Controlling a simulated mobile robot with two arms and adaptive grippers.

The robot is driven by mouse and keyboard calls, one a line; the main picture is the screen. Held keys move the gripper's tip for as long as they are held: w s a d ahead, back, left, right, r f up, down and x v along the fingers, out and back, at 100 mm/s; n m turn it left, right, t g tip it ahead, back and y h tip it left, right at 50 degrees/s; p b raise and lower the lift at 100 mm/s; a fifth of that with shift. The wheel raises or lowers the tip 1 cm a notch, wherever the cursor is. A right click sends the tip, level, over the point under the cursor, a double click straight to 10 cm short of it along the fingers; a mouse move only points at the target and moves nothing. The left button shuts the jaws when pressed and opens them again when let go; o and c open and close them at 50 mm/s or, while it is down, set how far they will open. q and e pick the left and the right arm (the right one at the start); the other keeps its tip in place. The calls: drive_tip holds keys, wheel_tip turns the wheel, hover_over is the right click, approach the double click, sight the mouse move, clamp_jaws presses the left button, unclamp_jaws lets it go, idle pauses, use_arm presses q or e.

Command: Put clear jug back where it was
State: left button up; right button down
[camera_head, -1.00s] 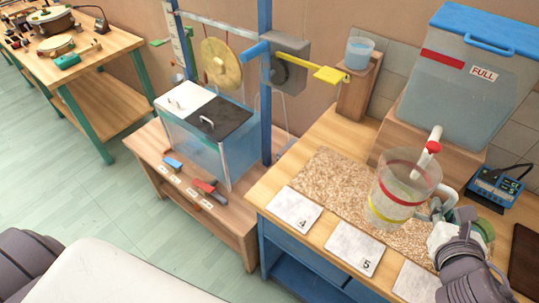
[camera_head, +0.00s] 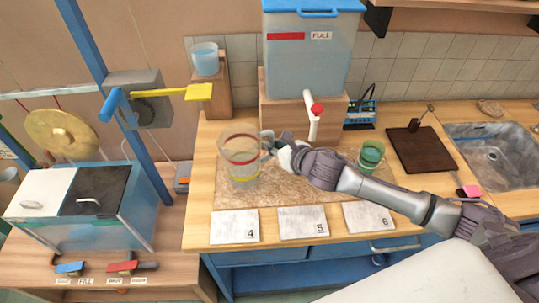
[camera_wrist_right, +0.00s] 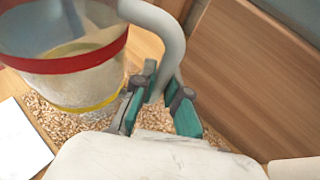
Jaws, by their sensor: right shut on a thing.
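The clear jug (camera_head: 240,158) has a red band near its rim and a yellow band lower down. It is upright over the left part of the speckled mat (camera_head: 290,190), behind tile 4. My right gripper (camera_head: 275,147) is at the jug's right side, shut on its handle. In the right wrist view the jug (camera_wrist_right: 70,70) fills the upper left, and my gripper's green-padded fingers (camera_wrist_right: 160,105) are around the pale handle. I cannot tell if the jug's base touches the mat. My left gripper is not in view.
The tank marked FULL (camera_head: 310,60), with a red-handled tap (camera_head: 316,112), stands behind the mat. Tiles 4 (camera_head: 234,226), 5 (camera_head: 302,221) and 6 (camera_head: 368,216) line the front edge.

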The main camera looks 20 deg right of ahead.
sight(272, 155)
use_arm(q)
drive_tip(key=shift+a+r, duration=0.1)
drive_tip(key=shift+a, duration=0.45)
use_arm(e)
drive_tip(key=shift+a+f, duration=0.1)
drive_tip(key=shift+f, duration=1.7)
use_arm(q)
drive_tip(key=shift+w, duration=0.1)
use_arm(e)
drive_tip(key=shift+f, duration=0.1)
drive_tip(key=c, duration=1.2)
unclamp_jaws()
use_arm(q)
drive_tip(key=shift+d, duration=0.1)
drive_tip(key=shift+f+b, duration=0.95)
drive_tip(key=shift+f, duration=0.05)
use_arm(e)
drive_tip(key=v, duration=1.2)
